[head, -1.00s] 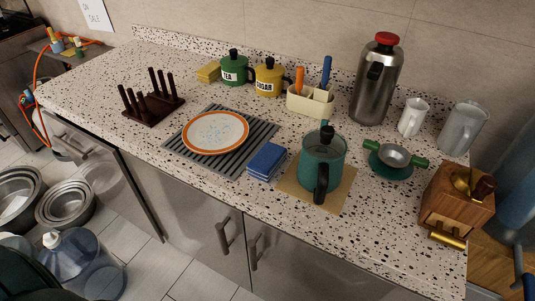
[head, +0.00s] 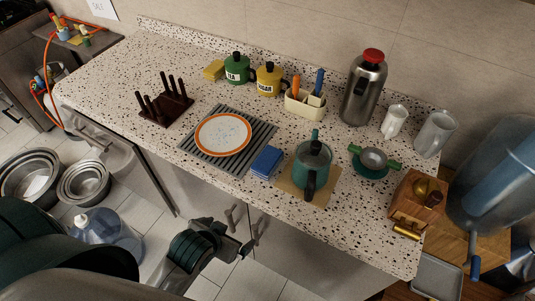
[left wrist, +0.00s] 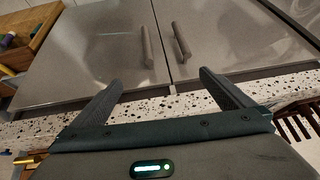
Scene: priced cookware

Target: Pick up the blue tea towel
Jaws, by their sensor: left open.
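The folded blue tea towel (head: 266,161) lies on the speckled counter (head: 225,185), between the grey ribbed mat and the teal kettle, close to the front edge. In the head view my left gripper (head: 232,238) is in front of the cabinet doors, below the counter top and apart from the towel. In the left wrist view its two fingers (left wrist: 163,88) are spread with nothing between them, facing the cabinet doors and their two handles. The towel is not visible in the left wrist view. My right gripper is not in view.
The teal kettle (head: 312,163) stands on a tan mat right of the towel. An orange-rimmed plate (head: 223,135) lies on the ribbed mat (head: 188,145) to its left. A utensil caddy (head: 303,103) stands behind. The cabinet handles (head: 254,234) stick out near my gripper.

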